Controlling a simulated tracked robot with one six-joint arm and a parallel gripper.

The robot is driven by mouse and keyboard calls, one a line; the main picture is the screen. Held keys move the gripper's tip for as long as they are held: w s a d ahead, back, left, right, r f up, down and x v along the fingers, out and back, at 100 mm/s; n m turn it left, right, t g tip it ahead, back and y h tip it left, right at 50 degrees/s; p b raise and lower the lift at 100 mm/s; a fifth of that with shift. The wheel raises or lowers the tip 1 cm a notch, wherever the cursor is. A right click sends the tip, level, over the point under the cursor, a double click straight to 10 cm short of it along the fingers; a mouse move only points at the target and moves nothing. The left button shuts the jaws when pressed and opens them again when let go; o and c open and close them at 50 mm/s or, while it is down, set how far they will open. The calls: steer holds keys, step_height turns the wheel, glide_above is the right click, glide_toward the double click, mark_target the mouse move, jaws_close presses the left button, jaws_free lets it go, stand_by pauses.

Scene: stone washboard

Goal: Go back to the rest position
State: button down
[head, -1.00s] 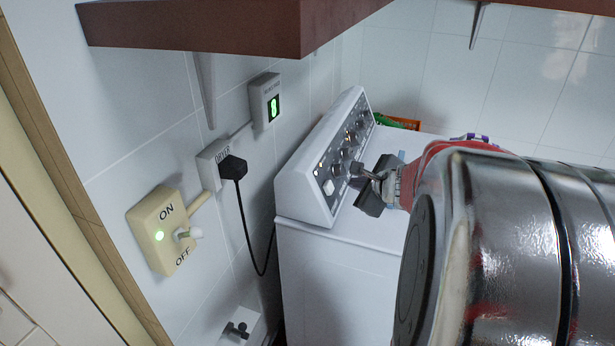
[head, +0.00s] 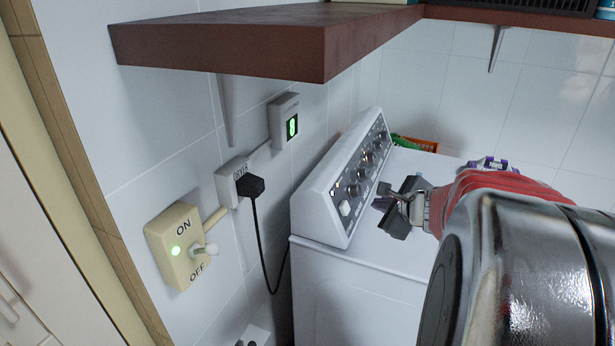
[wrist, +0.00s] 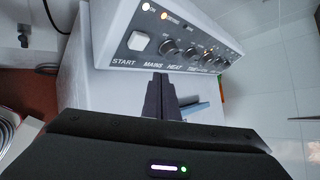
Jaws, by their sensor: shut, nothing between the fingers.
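My gripper (head: 388,204) is in front of the white dryer's control panel (head: 352,178) in the head view, just above the machine's top. Its two dark fingers (wrist: 160,92) are together in the wrist view, with nothing between them. They point at the panel, and a small gap to it seems to show in the head view. The square START button (wrist: 138,40) is left of the fingertips in the wrist view. My arm's large metal link fills the lower right of the head view.
A brown shelf (head: 270,40) juts out above the dryer (head: 345,285). On the left wall are a switch box (head: 176,246) with a green light, a black plug (head: 250,186) with a hanging cable, and a green display (head: 292,126).

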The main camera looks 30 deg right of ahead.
stand_by(0.4)
steer(key=s+a+f+n+g+y, duration=0.2)
steer(key=s+a+n+g, duration=0.15)
steer(key=a+n, duration=0.55)
steer(key=s+a+f+n+g+y, duration=0.2)
steer(key=s+a+n, duration=0.2)
steer(key=a+n, duration=0.45)
steer(key=s+a+r+n, duration=0.2)
steer(key=s+a+n, duration=0.1)
steer(key=a+n, duration=0.3)
steer(key=s+a+r+n+h, duration=0.1)
steer(key=s+a+r+n, duration=0.1)
steer(key=s+a+n, duration=0.2)
steer(key=a+n, duration=0.2)
steer(key=a, duration=0.2)
steer(key=shift+r, duration=0.25)
